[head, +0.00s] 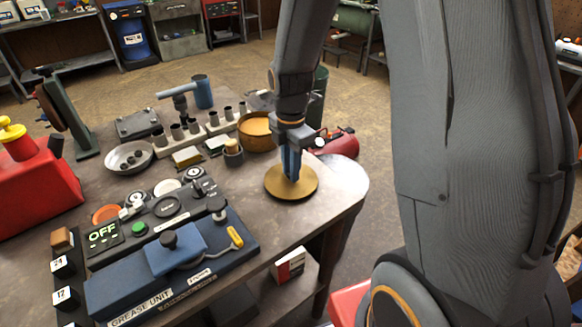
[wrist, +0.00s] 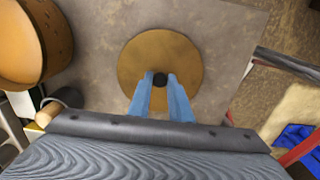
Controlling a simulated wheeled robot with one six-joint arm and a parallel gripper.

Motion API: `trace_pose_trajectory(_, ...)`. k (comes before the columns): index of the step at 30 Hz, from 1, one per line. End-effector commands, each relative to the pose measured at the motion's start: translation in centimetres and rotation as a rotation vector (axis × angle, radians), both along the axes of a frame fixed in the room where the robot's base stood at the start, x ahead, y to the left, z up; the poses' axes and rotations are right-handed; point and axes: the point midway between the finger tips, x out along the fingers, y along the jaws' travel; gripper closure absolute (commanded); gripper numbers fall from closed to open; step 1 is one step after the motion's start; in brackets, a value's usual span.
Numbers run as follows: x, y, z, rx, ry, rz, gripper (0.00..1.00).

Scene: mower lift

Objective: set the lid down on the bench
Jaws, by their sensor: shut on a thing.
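The lid (head: 277,188) is a round, flat, brownish-gold disc at the right end of the bench (head: 336,184). In the wrist view the lid (wrist: 185,58) has a small dark knob (wrist: 159,79) near its middle. My gripper (head: 291,178), with blue fingers, points down over the lid. In the wrist view my gripper (wrist: 159,88) is shut on the knob. The lid looks level and at or very close to the bench top; I cannot tell whether it touches.
An orange-brown round pot (head: 257,133) stands behind the lid, its inside partly visible. A blue grease unit (head: 170,270) and a control panel with an OFF display (head: 103,235) lie to the left. A red cylinder (head: 336,143) is beyond the bench. Bare bench surrounds the lid.

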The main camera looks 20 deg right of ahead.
Motion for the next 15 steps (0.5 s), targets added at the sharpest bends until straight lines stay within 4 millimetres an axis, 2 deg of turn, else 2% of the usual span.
trace_pose_trajectory(6, 0.01, 0.0, -0.32, 0.0, 0.0, 0.0, 1.0)
trace_pose_trajectory(7, 0.01, 0.0, -0.3, 0.0, 0.0, 0.0, 0.79)
trace_pose_trajectory(9, 0.01, 0.0, -0.27, 0.0, 0.0, 0.0, 0.67)
trace_pose_trajectory(10, 0.01, 0.0, -0.26, 0.0, 0.0, 0.0, 0.63)
trace_pose_trajectory(15, 0.01, 0.0, -0.25, 0.0, 0.0, 0.0, 0.63)
